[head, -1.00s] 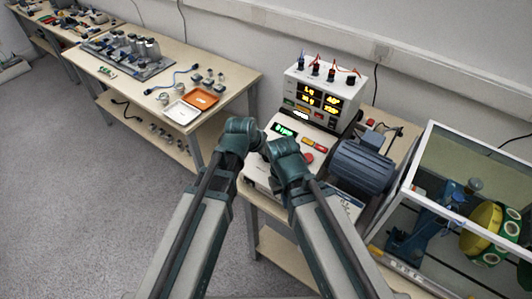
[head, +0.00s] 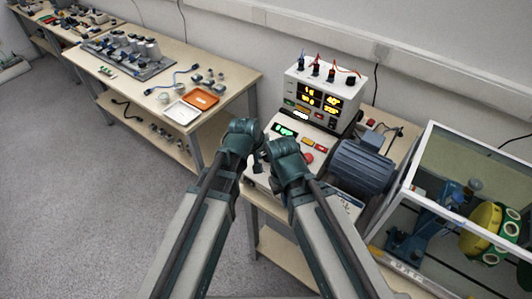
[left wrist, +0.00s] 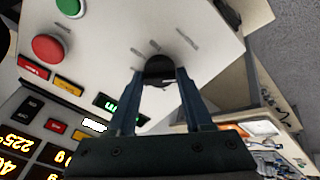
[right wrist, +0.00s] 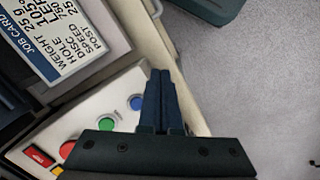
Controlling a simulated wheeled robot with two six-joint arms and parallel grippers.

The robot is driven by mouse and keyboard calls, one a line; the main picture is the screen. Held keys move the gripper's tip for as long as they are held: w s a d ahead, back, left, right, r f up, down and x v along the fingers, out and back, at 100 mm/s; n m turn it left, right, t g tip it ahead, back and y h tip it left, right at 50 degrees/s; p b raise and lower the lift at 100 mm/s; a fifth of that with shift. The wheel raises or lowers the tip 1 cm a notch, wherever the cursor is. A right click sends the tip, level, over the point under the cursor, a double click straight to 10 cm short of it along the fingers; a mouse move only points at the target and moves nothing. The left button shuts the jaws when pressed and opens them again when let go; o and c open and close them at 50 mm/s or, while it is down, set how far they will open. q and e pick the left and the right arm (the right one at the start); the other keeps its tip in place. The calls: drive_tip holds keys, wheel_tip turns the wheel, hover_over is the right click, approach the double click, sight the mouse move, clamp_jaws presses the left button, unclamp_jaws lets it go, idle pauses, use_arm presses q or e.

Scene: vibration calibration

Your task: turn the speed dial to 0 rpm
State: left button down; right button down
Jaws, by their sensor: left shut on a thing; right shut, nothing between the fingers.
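The speed dial (left wrist: 159,68) is a black round knob on the sloping white control panel (left wrist: 115,45), with grey printed marks around it. My left gripper (left wrist: 160,76) has its two fingers on either side of the dial and is shut on it. A green speed display (left wrist: 117,103) is partly covered by a finger, and I cannot read its number. It also shows small in the head view (head: 285,130). My right gripper (right wrist: 165,75) is shut and empty, above the panel's front edge. In the head view my wrists hide the dial and most of the fingers.
A red button (left wrist: 47,48) and a green button (left wrist: 70,7) sit near the dial. A blue motor (head: 362,165) and a glass-sided enclosure (head: 455,205) stand at the right. A job card (right wrist: 58,35) lies by my right gripper. The floor at left is free.

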idle(0.5)
use_arm(q)
drive_tip(key=shift+c, duration=1.6)
unclamp_jaws()
drive_tip(key=shift+r, duration=0.1)
drive_tip(key=p+v, duration=1.2)
drive_tip(key=v, duration=0.1)
drive_tip(key=shift+s+r, duration=0.25)
drive_tip(key=shift+a, duration=0.1)
drive_tip(key=shift+f, duration=0.1)
